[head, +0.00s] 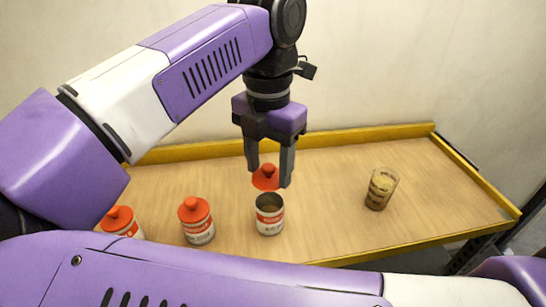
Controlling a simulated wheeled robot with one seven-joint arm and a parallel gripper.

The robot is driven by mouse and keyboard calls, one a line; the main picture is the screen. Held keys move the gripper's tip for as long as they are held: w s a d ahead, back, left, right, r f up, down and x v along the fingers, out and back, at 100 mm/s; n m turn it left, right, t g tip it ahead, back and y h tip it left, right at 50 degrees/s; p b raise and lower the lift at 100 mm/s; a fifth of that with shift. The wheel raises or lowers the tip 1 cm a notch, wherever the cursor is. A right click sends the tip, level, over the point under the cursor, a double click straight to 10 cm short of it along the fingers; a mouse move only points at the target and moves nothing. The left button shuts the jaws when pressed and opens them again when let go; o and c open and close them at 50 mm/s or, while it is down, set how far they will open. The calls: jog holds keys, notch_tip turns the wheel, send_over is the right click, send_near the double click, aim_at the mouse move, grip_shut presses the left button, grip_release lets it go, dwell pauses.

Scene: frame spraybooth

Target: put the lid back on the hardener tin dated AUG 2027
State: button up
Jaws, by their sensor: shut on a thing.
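My gripper (269,178) is shut on a red lid (266,184) by its knob. The lid is held just above an open tin (269,222) with a grey rim and a white and red label. A small gap shows between the lid and the tin's rim. Two more tins with red lids on stand to the left: one nearby (196,220) and one (121,223) partly hidden behind my arm. The printing on the labels is too small to read, so I cannot tell which tin bears AUG 2027.
A glass cup (381,188) with brownish contents stands on the right of the wooden bench (330,185). A raised yellow edge (350,137) runs along the back and right side. The bench between the open tin and the cup is clear.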

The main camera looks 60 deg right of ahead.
aim_at(269, 177)
jog(key=shift+f+b, duration=0.5)
jog(key=shift+f, duration=1.25)
notch_tip(269, 177, down, 2)
jog(key=shift+f+b, duration=0.1)
jog(key=shift+b, duration=1.05)
jog(key=shift+f, duration=0.15)
jog(key=shift+b, duration=1.05)
jog(key=shift+f+b, duration=0.1)
jog(key=shift+b, duration=0.85)
dwell(0.4)
jog(key=o, duration=1.4)
jog(key=shift+o, duration=0.3)
